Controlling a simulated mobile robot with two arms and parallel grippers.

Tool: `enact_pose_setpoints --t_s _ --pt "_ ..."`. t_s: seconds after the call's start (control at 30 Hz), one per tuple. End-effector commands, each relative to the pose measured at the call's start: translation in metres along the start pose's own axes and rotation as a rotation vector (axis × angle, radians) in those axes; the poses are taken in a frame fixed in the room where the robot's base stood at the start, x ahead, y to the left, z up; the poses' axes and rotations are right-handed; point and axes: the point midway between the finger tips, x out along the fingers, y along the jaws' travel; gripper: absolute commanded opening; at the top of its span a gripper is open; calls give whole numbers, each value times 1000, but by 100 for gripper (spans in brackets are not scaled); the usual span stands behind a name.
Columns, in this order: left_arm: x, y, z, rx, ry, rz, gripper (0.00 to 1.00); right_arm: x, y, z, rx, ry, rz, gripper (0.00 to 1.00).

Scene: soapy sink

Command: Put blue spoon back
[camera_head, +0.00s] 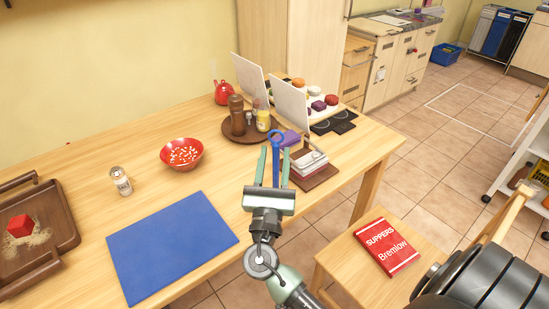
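The blue spoon (276,166) is near the middle of the head view. A ring-shaped blue end shows at its top, and its narrow stem runs down between the fingers of my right gripper (274,152). The two green fingers stand apart, one on each side of the stem, with gaps visible. The gripper looks open around the spoon; the stem's lower end is hidden by the gripper body. My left gripper is not in view.
On the wooden table (110,160) are a blue mat (170,245), a red bowl (182,155), a shaker (121,181), a brown tray (65,235) and a round tray with a pepper mill (237,115). A red book (385,246) lies on a lower surface at right.

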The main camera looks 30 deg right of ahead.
Motion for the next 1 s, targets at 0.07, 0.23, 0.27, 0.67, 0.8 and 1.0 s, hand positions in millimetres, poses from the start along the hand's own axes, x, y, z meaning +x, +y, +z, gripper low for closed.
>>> enact_pose_setpoints --t_s 0.07,0.23,0.27,0.67,0.8,1.0 --pt "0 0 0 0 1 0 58 0 0 0 0 0 0 37" --pt "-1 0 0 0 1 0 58 0 0 1 0 0 0 37" --pt "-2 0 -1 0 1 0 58 1 0 3 0 0 0 37" --pt "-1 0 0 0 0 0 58 -64 0 24 2 4 1 37" --pt "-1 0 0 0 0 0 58 -91 0 36 1 3 0 37" --pt "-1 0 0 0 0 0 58 -115 0 47 1 1 0 37"
